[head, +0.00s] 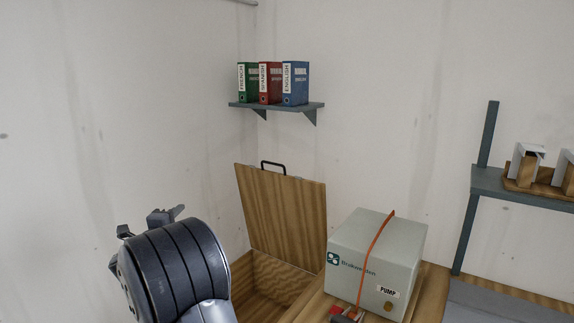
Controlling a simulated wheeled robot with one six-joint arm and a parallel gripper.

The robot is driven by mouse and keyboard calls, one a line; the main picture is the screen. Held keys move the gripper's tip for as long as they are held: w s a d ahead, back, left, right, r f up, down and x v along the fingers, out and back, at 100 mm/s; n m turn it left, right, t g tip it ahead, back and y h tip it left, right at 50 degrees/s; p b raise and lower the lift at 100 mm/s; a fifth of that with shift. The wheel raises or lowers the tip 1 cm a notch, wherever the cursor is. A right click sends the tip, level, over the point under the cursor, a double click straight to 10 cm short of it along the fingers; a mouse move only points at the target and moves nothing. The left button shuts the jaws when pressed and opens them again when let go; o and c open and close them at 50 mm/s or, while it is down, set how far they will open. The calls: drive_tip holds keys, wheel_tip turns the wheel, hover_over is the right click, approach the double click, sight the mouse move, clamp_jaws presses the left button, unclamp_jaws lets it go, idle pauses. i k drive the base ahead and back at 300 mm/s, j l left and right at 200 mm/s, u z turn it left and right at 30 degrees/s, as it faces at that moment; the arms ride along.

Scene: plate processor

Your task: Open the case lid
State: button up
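A wooden case (268,268) stands in the lower middle of the head view. Its wooden lid (280,210) stands raised, tilted back near the wall, with a black handle (286,165) at its upper edge. The inside of the case shows below it, partly cut off by the frame. My gripper (145,223) is to the left of the case and lid, apart from both. My own dark wrist hides most of it, so only parts of the finger ends show and I cannot tell their spacing.
A grey box labelled PUMP (375,255) with an orange strap stands right of the case. Several binders (272,83) sit on a wall shelf (277,105) above the lid. A grey rack (520,192) holding wooden pieces is at the right.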

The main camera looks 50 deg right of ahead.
sight(285, 215)
drive_tip(key=i+z, duration=0.25)
drive_tip(key=z, duration=0.2)
drive_tip(key=i+z, duration=0.2)
drive_tip(key=z, duration=0.25)
drive_tip(key=i+j+z, duration=0.2)
drive_tip(key=z, duration=0.25)
drive_tip(key=i+j+z, duration=0.1)
drive_tip(key=i+j, duration=0.45)
drive_tip(key=j, duration=0.2)
drive_tip(key=i+j+z, duration=0.15)
drive_tip(key=i+j, duration=0.15)
drive_tip(key=k+j, duration=0.05)
